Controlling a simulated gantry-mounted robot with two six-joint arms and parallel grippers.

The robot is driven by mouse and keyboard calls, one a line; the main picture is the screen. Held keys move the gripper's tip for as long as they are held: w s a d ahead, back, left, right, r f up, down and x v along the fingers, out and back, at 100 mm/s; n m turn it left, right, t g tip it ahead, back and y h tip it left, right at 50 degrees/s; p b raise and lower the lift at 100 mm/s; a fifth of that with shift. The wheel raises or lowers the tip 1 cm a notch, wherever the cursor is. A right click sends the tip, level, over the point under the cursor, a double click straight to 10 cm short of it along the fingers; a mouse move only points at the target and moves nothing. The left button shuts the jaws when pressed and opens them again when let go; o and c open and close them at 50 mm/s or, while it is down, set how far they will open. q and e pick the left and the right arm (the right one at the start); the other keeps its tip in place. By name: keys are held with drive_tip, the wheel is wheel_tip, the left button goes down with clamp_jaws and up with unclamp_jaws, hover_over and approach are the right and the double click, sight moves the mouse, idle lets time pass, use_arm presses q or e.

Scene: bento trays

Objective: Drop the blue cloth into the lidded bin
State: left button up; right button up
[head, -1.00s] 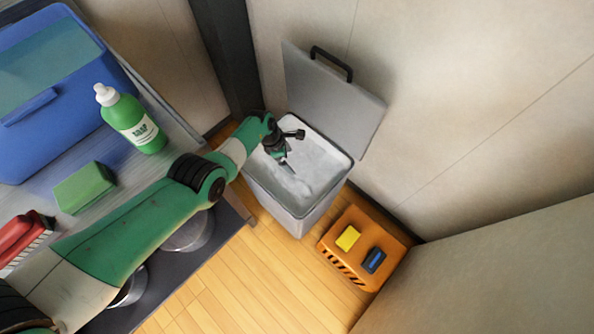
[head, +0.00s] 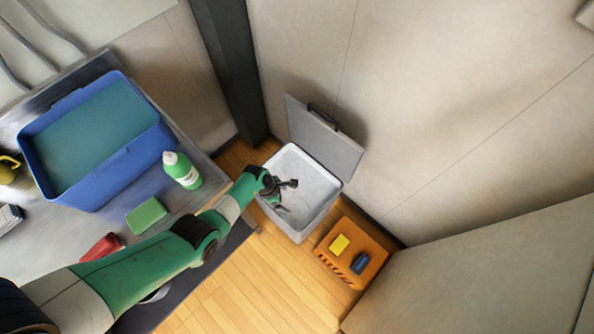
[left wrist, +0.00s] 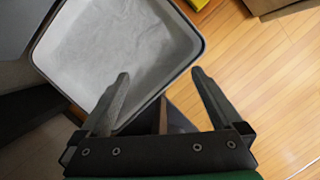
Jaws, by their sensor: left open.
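The bin (head: 314,182) stands on the floor with its grey lid (head: 325,142) raised and open against the wall. Its pale inside, with a creased whitish surface, also shows in the left wrist view (left wrist: 120,45). My left gripper (head: 288,197) is over the left part of the bin's opening. In the left wrist view its fingers (left wrist: 160,73) are spread with nothing between them. I see no blue cloth that I can make out in the bin or gripper. My right gripper is not in view.
An orange crate (head: 335,267) with a yellow block (head: 340,244) and a small blue item (head: 360,263) stands beside the bin. The counter holds a blue tub (head: 150,145), a green bottle (head: 182,170) and a green sponge (head: 146,215). Wooden floor is clear in front.

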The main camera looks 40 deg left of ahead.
use_arm(q)
drive_tip(key=s, duration=0.1)
drive_tip(key=s+d+r+p, duration=0.1)
drive_tip(key=s+p, duration=0.1)
drive_tip(key=shift+d+r, duration=0.25)
drive_tip(key=shift+d, duration=0.15)
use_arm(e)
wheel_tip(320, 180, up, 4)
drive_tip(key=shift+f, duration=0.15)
use_arm(q)
drive_tip(key=shift+w, duration=0.1)
